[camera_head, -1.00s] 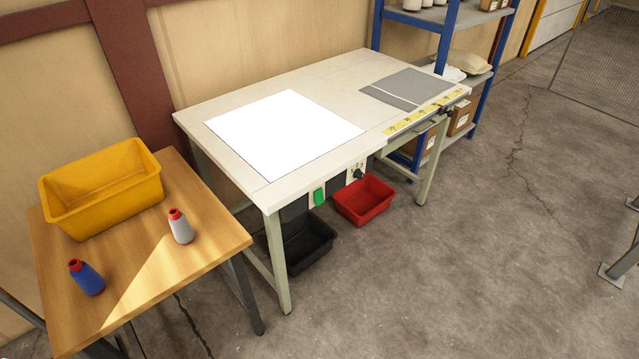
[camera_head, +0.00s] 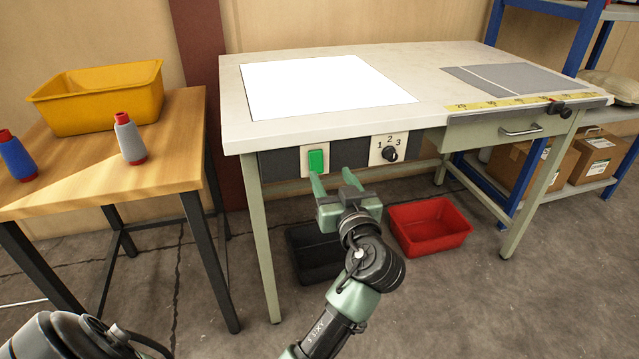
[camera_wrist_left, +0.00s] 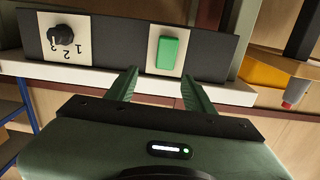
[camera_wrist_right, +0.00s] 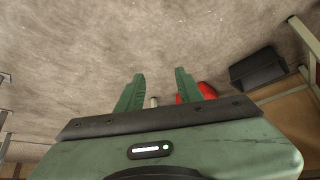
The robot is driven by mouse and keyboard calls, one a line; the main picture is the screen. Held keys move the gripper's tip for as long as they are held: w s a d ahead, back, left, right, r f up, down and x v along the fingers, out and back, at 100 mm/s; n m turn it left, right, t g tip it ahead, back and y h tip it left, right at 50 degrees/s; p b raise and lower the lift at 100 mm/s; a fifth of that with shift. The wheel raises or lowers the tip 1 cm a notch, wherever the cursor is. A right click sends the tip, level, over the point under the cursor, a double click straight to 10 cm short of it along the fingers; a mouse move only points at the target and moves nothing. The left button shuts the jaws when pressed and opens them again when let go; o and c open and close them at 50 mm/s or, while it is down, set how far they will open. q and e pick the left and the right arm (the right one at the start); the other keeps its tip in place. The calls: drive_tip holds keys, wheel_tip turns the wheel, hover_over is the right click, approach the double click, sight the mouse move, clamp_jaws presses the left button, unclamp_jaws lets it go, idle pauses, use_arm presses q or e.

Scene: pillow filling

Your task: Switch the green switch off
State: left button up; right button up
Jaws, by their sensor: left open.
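The green switch (camera_head: 316,160) is a bright green block on a pale plate under the front edge of the white-topped table (camera_head: 240,120). It also shows upright in the left wrist view (camera_wrist_left: 168,52), just beyond the fingertips. My left gripper (camera_head: 339,178) is open and empty, in front of the dark panel and a little below and right of the switch. Contact with the switch cannot be told. My right gripper (camera_wrist_right: 159,75) shows only in the right wrist view, open and empty, pointing toward the floor.
A black knob numbered 1 to 3 (camera_head: 390,154) sits right of the switch. A black bin (camera_head: 315,255) and a red bin (camera_head: 430,225) stand under the table. A wooden table (camera_head: 100,185) at left holds a yellow bin (camera_head: 100,100) and two spools.

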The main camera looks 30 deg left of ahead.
sight(316, 152)
use_arm(q)
drive_tip(key=shift+n+y, duration=0.3)
drive_tip(key=x, duration=0.6)
drive_tip(key=shift+s+a+r, duration=0.15)
drive_tip(key=shift+a+r, duration=0.15)
drive_tip(key=shift+a, duration=0.15)
drive_tip(key=shift+w+a, duration=0.45)
drive_tip(key=shift+a, duration=0.05)
use_arm(e)
drive_tip(key=shift+w+a+r+t, duration=0.35)
drive_tip(key=shift+w+r+t, duration=0.25)
drive_tip(key=shift+w+r, duration=0.25)
